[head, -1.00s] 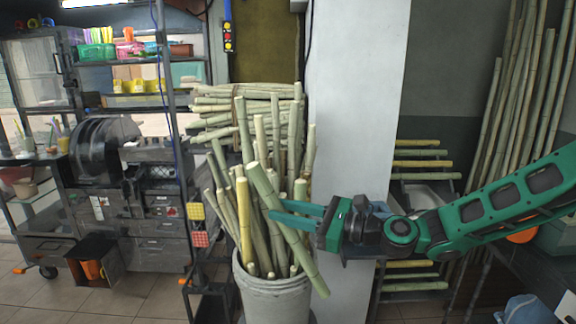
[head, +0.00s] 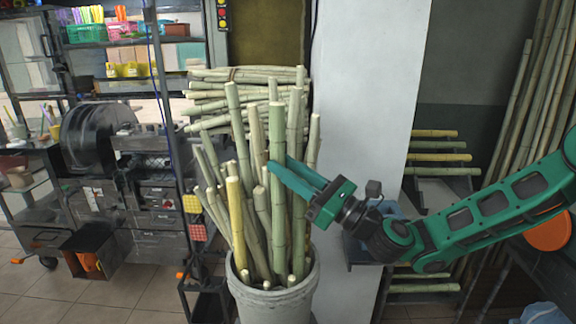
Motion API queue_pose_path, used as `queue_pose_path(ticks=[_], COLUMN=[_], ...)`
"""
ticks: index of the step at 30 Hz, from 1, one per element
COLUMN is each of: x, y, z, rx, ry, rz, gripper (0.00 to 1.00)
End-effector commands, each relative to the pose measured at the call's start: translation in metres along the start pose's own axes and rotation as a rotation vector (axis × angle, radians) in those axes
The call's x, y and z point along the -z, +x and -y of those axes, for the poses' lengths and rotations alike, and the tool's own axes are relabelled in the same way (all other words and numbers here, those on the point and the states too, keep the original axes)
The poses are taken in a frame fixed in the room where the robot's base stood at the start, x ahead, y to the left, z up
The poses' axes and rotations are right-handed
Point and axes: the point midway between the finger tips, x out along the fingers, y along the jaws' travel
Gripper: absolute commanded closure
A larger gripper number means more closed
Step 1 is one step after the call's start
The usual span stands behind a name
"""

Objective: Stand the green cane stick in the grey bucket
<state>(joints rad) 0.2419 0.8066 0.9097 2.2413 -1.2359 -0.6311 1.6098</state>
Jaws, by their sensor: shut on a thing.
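The green cane stick (head: 277,135) stands nearly upright at the front right of the bunch of canes. My gripper (head: 277,172) comes from the right and is shut on the stick at its upper middle. The grey bucket (head: 268,308) is below, with many canes leaning in it. The stick's lower part passes down over the bucket's mouth, close in front of other canes. I cannot tell whether its lower end touches the bucket's floor.
A yellow cane (head: 236,215) leans at the bucket's left. A pile of canes (head: 215,100) lies behind. A white pillar (head: 360,110) stands right of the bucket, with a cane rack (head: 440,158) beyond. Shelves and a dark machine (head: 95,140) stand at left.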

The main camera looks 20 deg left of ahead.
Motion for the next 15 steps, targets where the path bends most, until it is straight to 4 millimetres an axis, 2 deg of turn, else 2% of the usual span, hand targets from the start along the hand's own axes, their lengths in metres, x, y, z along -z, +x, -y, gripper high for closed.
queue_pose_path(ticks=[15], x=[0.03], y=[-0.007], z=[-0.006], rx=[-0.009], ry=[0.006], rz=[0.0], gripper=[1.0])
